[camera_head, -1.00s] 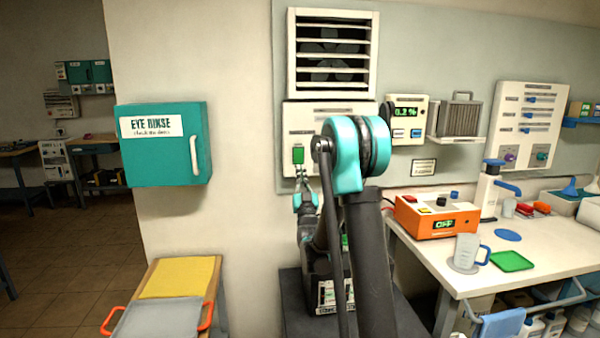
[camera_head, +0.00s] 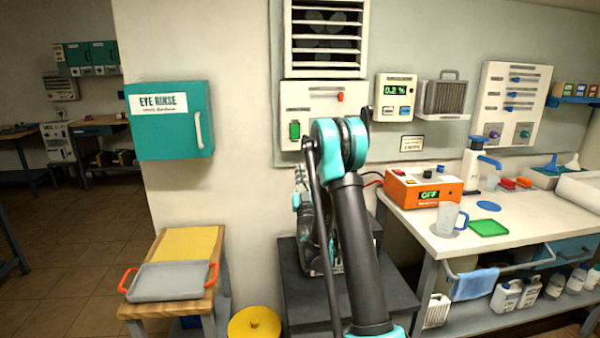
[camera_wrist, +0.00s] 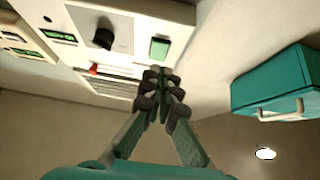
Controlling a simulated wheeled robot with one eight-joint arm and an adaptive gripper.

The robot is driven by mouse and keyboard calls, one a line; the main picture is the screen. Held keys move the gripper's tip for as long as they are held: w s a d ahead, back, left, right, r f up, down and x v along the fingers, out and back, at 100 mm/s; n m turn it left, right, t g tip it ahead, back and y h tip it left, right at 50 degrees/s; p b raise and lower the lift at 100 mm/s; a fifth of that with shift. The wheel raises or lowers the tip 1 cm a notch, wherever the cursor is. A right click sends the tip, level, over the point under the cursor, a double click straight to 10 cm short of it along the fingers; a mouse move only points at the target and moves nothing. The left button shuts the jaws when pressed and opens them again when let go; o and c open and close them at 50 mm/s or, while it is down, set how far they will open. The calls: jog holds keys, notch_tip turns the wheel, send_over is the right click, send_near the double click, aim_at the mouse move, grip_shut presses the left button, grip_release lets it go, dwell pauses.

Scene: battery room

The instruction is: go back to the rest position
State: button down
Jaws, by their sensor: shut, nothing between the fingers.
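My gripper (camera_wrist: 158,95) shows in the wrist view with its two fingers together and nothing between them. Beyond the fingertips in that view is a wall panel with a green block (camera_wrist: 159,47), a black knob (camera_wrist: 104,38) and a red part. In the head view my arm rises in front of the wall panel, and its teal joint covers part of it. The gripper itself is mostly hidden behind my arm there. The panel's green block (camera_head: 295,130) and red part (camera_head: 340,97) show beside the arm.
A teal eye rinse cabinet (camera_head: 180,150) hangs on the wall at left. Below it stands a wooden cart (camera_head: 150,308) with a grey tray (camera_head: 172,281). A yellow round lid (camera_head: 254,324) is near the floor. The white workbench (camera_head: 440,240) with an orange charger (camera_head: 423,188) stands at right.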

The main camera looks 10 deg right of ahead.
jog(key=s+d+f+g, duration=0.1)
jog(key=s+f+g, duration=0.6)
jog(key=s, duration=0.7)
jog(key=s+d+f+g, duration=0.1)
jog(key=s+f+g, duration=0.6)
jog(key=s, duration=0.8)
jog(key=s+d+f+g, duration=0.1)
jog(key=s+f+g, duration=0.6)
jog(key=s, duration=0.7)
jog(key=shift+s+d+f, duration=0.15)
jog(key=shift+s+f, duration=0.05)
jog(key=shift+f, duration=0.35)
